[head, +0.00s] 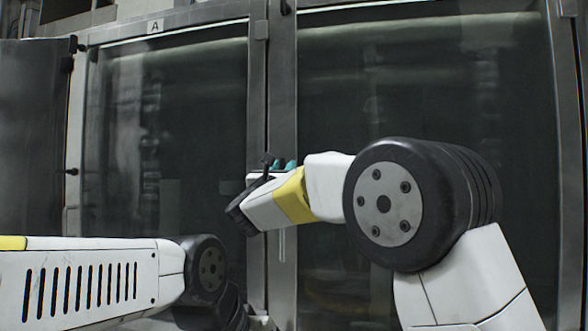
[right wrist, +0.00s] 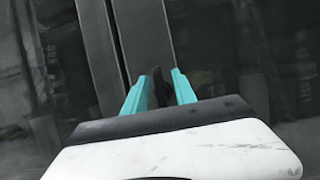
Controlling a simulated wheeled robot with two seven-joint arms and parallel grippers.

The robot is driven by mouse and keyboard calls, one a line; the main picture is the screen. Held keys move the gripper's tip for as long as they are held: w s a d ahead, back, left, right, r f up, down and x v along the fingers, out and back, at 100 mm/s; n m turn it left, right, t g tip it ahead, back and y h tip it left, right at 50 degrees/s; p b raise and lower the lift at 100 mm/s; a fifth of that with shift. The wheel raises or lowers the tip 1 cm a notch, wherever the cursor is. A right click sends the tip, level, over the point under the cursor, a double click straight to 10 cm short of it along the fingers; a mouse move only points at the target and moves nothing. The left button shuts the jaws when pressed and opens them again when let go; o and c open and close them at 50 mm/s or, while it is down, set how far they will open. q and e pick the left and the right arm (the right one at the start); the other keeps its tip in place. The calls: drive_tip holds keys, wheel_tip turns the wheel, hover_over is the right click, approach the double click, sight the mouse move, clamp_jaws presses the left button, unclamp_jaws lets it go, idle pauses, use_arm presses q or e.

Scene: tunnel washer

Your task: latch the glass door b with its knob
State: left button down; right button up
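Glass door b (head: 440,90) is the right-hand door, a large dark pane in a grey metal frame; it looks flush with the post beside it. My right gripper (head: 284,165) is at its left frame edge, with teal fingertips showing above the white and yellow wrist. In the right wrist view the two teal fingers (right wrist: 160,88) stand on either side of a dark knob (right wrist: 159,82), which fills the gap between them. The knob's lower part is hidden by the gripper body. My left arm reaches in at lower left; its gripper is not visible.
A second glass door (head: 180,110), labelled A, is at the left. A metal post (head: 257,70) with small dark fittings stands between the doors. A dark panel (head: 30,130) stands at far left. My left arm is low in front of door A.

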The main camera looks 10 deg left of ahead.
clamp_jaws()
drive_tip(key=shift+f, duration=0.15)
drive_tip(key=shift+m, duration=0.3)
drive_tip(key=m+h, duration=0.1)
drive_tip(key=m, duration=0.2)
drive_tip(key=m+h, duration=0.2)
drive_tip(key=m, duration=0.1)
drive_tip(key=shift+d+f+g, duration=0.15)
drive_tip(key=shift+f+g, duration=0.05)
drive_tip(key=shift+g, duration=0.2)
drive_tip(key=m+h, duration=0.1)
drive_tip(key=m, duration=0.2)
drive_tip(key=m+g+h, duration=0.1)
drive_tip(key=m, duration=0.2)
drive_tip(key=shift+d+f+g+h, duration=0.1)
drive_tip(key=shift+d+g+h, duration=0.05)
drive_tip(key=shift+g+h, duration=0.15)
drive_tip(key=shift+f+m+g+h, duration=0.15)
drive_tip(key=shift+m+g, duration=0.45)
drive_tip(key=shift+m, duration=0.95)
drive_tip(key=shift+f+m+g+h, duration=0.15)
drive_tip(key=shift+m+g, duration=0.45)
drive_tip(key=shift+m, duration=1)
drive_tip(key=shift+m+g+h, duration=0.2)
drive_tip(key=shift+m+g, duration=0.4)
drive_tip(key=shift+m, duration=1.25)
